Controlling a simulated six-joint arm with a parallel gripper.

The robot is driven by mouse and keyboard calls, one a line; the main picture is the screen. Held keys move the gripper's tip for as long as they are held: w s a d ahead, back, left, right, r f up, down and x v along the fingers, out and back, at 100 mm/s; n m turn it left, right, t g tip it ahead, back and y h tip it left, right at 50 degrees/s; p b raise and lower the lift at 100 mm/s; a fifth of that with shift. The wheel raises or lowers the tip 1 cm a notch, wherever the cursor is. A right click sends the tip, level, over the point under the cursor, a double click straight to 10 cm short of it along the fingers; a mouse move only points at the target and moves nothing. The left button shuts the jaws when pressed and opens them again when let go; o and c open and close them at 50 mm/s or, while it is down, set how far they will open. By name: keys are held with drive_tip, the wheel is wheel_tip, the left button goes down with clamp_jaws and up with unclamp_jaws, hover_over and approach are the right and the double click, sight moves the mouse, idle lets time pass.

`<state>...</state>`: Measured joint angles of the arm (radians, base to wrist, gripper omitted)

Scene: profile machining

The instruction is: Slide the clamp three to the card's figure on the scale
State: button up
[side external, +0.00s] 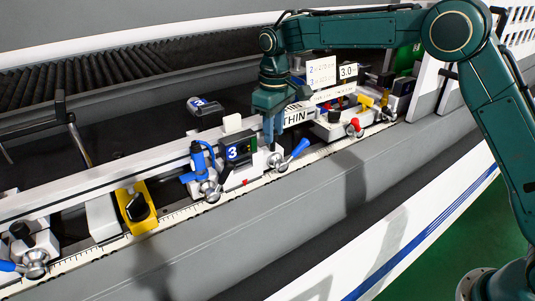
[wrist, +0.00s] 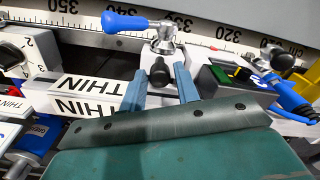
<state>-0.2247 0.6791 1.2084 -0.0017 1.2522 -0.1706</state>
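Clamp three (side external: 238,151) is a black block with a white 3, a blue upright handle and a red mark at the scale. In the wrist view its black and green body (wrist: 222,76) is right of my fingers. My gripper (side external: 270,140) points down just right of the 3 label. In the wrist view its fingers (wrist: 160,92) are apart, either side of a white block with a black knob (wrist: 159,73). Whether they press on it is unclear. The scale (wrist: 200,33) shows 360, 350 and 320. The card (side external: 321,72) has lines for 2 and 3, its figures too small to read surely.
A blue lever (wrist: 125,20) sticks out beside the fingers. A white THIN block (side external: 297,115) stands right of my gripper. A yellow block with a black knob (side external: 137,207) stands further left on the rail. A loose-looking block marked 2 (side external: 203,104) is behind.

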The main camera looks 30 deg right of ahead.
idle(0.3)
wheel_tip(320, 180, up, 14)
idle(0.8)
drive_tip(key=shift+f, duration=0.1)
